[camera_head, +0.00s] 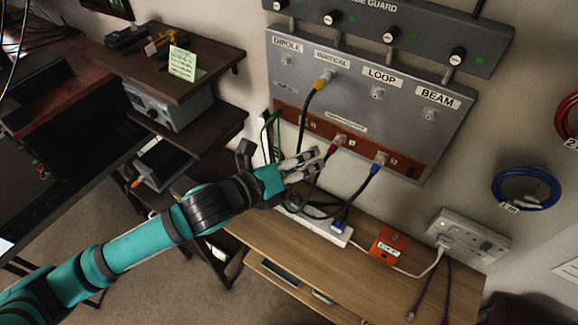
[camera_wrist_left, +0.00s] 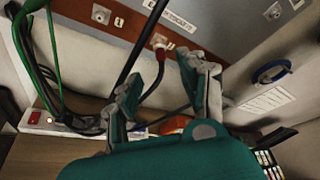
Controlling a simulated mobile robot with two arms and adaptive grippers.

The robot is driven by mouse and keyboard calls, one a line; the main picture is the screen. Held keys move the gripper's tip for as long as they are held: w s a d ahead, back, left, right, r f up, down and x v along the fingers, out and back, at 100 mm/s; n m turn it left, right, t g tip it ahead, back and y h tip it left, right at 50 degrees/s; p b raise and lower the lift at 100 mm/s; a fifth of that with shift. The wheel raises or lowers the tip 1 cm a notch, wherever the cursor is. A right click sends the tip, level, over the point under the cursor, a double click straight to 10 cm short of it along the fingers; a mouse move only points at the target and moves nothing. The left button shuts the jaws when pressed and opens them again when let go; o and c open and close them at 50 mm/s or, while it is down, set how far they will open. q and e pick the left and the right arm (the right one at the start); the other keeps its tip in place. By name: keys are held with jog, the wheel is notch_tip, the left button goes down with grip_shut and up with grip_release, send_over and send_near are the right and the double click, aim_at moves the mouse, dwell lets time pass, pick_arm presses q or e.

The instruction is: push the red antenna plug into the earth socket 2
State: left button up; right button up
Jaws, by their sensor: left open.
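The red antenna plug (camera_head: 337,144) sits at a socket on the copper-brown earth strip (camera_head: 405,166) along the panel's lower edge; it also shows in the left wrist view (camera_wrist_left: 159,45), its dark cable hanging down. My left gripper (camera_head: 308,162) is just below and left of the plug in the head view. In the left wrist view the gripper (camera_wrist_left: 168,92) is open, fingers apart on either side of the red plug's cable. My right gripper is not in view.
A blue plug (camera_head: 378,163) is on the strip to the right, and a yellow plug (camera_head: 325,80) is at the VERTICAL socket. A black cable (camera_wrist_left: 135,50) crosses near my left finger. A white power strip (camera_head: 320,228) and wooden desk (camera_head: 350,275) lie below.

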pick_arm(q)
jog(key=shift+v, duration=2.25)
